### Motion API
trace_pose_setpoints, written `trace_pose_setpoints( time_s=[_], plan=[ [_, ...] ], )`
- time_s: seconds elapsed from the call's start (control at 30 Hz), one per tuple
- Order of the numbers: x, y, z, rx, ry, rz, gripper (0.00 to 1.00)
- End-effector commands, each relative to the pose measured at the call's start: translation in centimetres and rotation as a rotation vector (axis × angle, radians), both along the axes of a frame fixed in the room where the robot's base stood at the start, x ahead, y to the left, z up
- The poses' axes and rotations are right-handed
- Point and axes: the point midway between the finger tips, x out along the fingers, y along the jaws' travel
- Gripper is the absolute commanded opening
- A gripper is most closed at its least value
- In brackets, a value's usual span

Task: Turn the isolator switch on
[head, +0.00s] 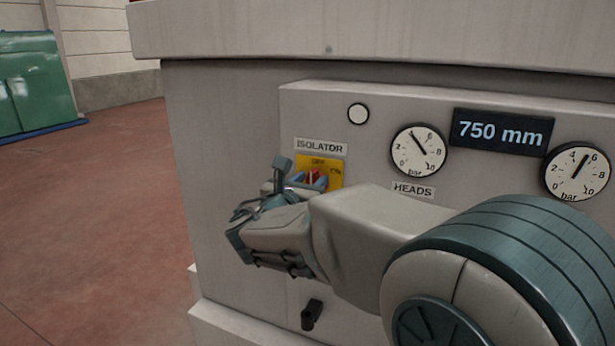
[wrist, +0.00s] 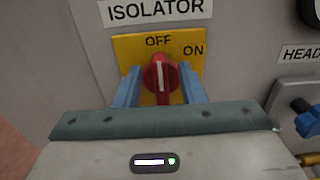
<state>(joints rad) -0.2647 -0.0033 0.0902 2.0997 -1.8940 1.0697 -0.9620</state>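The isolator switch is a red rotary knob (wrist: 161,76) on a yellow plate (wrist: 126,46) under the ISOLATOR label. Its grip stands nearly upright, with the white mark at the top towards OFF; ON is printed to the upper right. In the head view, the red knob (head: 317,174) is partly covered by my gripper (head: 308,182). In the wrist view, the blue fingers of my gripper (wrist: 160,92) are apart, one on each side of the knob's grip, with yellow plate showing between. I see no contact with the grip. The knob's lower end is hidden behind the gripper body.
The grey machine panel (head: 375,100) holds two gauges (head: 419,150) (head: 577,172), a 750 mm display (head: 501,132) and a white round lamp (head: 358,114). A black handle (head: 312,314) sticks out below. A blue knob (wrist: 303,115) is right of the gripper. Open floor lies left.

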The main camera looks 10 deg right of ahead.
Motion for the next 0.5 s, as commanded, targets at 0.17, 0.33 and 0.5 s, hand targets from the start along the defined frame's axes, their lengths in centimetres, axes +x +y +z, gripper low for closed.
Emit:
trace_pose_setpoints(
  time_s=[0.17, 0.33, 0.5],
  plan=[
    [0.4, -0.32, -0.03, 0.001, 0.001, 0.0, 0.36],
    [0.39, -0.32, -0.04, 0.0, 0.0, 0.0, 0.36],
    [0.37, -0.31, -0.03, 0.0, 0.0, 0.0, 0.0]
  ],
)
